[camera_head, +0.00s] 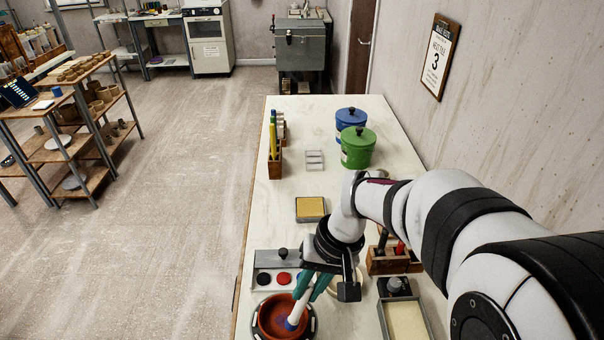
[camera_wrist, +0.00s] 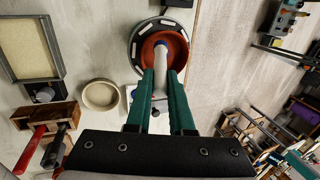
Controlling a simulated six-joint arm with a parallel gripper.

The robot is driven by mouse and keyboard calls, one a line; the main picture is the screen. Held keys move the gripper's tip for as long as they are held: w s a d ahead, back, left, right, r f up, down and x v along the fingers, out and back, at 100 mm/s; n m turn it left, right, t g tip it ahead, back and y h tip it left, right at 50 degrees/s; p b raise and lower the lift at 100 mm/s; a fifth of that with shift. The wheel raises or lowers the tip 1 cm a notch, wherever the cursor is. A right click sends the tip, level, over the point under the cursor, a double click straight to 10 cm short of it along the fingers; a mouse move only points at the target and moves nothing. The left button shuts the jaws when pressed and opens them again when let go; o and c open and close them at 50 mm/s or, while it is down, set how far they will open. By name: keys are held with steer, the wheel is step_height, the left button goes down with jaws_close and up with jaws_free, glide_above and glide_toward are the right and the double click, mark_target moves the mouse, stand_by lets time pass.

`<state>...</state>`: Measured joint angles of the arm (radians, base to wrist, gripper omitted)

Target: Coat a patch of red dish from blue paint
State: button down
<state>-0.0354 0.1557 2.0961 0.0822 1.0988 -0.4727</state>
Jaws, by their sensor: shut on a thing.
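The red dish (camera_head: 269,325) sits on a round black turntable with pale marks (camera_head: 256,318) at the bottom of the head view; the dish also shows in the wrist view (camera_wrist: 179,44). My gripper (camera_head: 307,287), with teal fingers, is shut on a pale brush-like tool (camera_head: 301,308). In the wrist view my gripper (camera_wrist: 160,78) holds the tool (camera_wrist: 160,66) with its tip over the dish. Blue shows at the tip, inside the dish. I cannot tell if the tip touches or how much blue is on the surface. Beside the dish, black and red paints (camera_head: 284,278) show; my gripper hides the blue paint.
A cream bowl (camera_wrist: 100,95) stands close to the dish. A wooden tool holder (camera_head: 392,262) and a framed tray (camera_head: 405,320) lie to the right. A yellow sponge tray (camera_head: 310,208) and blue and green pots (camera_head: 358,148) stand farther back.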

steer(key=shift+f, duration=0.45)
steer(key=shift+w+a+f, duration=0.65)
steer(key=shift+w+a, duration=0.85)
steer(key=shift+w, duration=0.4)
steer(key=shift+s+d, duration=0.75)
steer(key=shift+s, duration=0.15)
steer(key=shift+s+d, duration=0.7)
steer(key=shift+s, duration=0.2)
steer(key=shift+s+r, duration=0.1)
steer(key=shift+r, duration=4.05)
